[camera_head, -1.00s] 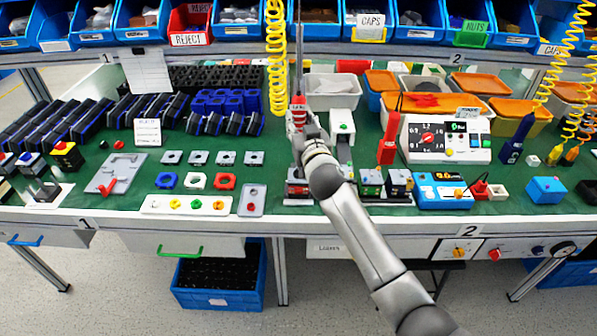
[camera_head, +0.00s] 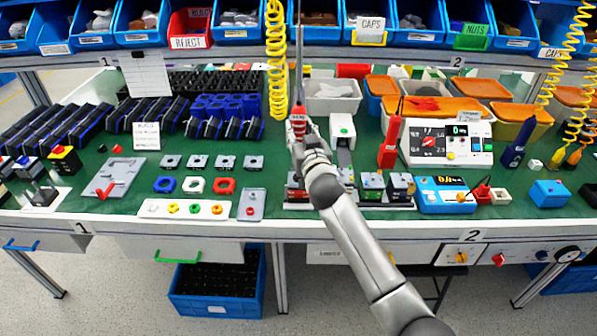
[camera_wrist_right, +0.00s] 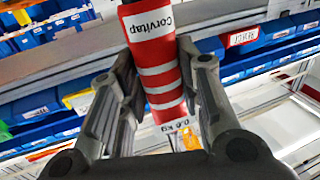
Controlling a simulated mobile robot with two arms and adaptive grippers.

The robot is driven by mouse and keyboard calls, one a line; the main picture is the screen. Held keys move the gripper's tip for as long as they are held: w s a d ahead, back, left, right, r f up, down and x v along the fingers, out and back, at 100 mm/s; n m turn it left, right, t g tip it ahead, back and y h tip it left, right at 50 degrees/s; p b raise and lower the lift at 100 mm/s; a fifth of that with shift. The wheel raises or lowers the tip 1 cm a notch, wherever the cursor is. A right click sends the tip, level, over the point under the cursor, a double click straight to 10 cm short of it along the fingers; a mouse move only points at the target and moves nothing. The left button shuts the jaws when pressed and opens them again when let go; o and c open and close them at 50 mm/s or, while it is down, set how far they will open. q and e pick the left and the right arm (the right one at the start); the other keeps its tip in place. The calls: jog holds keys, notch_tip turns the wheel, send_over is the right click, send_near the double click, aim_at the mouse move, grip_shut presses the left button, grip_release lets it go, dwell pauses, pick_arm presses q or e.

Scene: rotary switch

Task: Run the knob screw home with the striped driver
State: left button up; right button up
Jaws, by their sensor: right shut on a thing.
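My right gripper (camera_head: 298,140) is shut on the striped driver (camera_head: 298,122), above the bench in the middle. The driver has a red handle with white bands, and its thin grey shaft points up in the head view. In the right wrist view the handle (camera_wrist_right: 157,70) sits between the two fingers (camera_wrist_right: 155,95). A row of small switch units (camera_head: 372,184) stands at the bench's front, partly behind my right arm. I cannot make out the knob screw. My left gripper is not in view.
A white tester (camera_head: 446,142) and a blue meter (camera_head: 446,195) stand to the right. A yellow coiled hose (camera_head: 277,60) hangs just left of the driver. Blue bins (camera_head: 238,33) line the shelf behind. A tray of coloured nuts (camera_head: 183,209) lies left.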

jog(key=shift+f+b, duration=0.4)
jog(key=shift+f, duration=0.35)
dwell(2.7)
